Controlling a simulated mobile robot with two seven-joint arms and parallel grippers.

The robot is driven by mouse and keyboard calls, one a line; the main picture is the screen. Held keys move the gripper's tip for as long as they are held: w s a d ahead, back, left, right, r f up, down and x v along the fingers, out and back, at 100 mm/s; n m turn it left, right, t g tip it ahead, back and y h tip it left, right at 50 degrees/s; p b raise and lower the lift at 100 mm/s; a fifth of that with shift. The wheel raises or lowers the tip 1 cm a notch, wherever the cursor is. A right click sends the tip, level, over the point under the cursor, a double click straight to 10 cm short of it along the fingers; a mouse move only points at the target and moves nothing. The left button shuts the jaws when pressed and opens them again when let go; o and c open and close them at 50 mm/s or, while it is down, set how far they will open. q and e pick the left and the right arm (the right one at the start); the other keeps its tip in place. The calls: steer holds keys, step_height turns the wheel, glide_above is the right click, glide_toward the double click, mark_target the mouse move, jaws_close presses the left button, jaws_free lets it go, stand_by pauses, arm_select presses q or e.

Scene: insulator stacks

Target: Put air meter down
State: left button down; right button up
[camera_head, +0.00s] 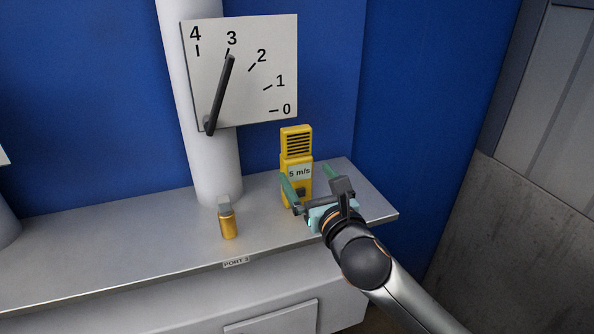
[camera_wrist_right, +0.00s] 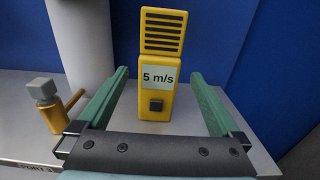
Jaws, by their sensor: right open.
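The yellow air meter (camera_head: 295,143) stands upright on the grey shelf (camera_head: 160,240), near its right end. Its label reads 5 m/s. In the right wrist view the air meter (camera_wrist_right: 160,98) stands between the two green fingers, with a gap on each side. My right gripper (camera_head: 311,180) is open around the lower part of the meter and does not appear to touch it. The right gripper (camera_wrist_right: 158,98) shows both fingers spread in the right wrist view. My left gripper is not in view.
A brass fitting with a grey top (camera_head: 228,220) stands on the shelf left of the meter, near a PORT label (camera_head: 236,262). A white pipe (camera_head: 215,165) rises behind it, with a dial (camera_head: 240,75) whose pointer is near 3. A blue wall is behind.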

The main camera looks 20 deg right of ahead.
mark_target(299, 149)
steer(key=shift+w+a, duration=0.15)
steer(key=shift+w, duration=3.25)
steer(key=c, duration=1.5)
steer(key=shift+r, duration=0.1)
jaws_close()
steer(key=shift+r, duration=0.45)
step_height(299, 149, up, 2)
steer(key=shift+r+p, duration=0.15)
steer(key=shift+p, duration=0.25)
steer(key=s+a+r, duration=0.1)
steer(key=r, duration=0.1)
steer(key=s+a+r, duration=0.1)
steer(key=s+r, duration=0.1)
steer(key=s+a+r+p, duration=0.1)
steer(key=r, duration=0.1)
steer(key=shift+s+r, duration=0.3)
steer(key=shift+r, duration=0.05)
steer(key=s+a+r, duration=0.3)
steer(key=s+a, duration=0.1)
steer(key=s, duration=0.3)
steer(key=shift+a, duration=0.4)
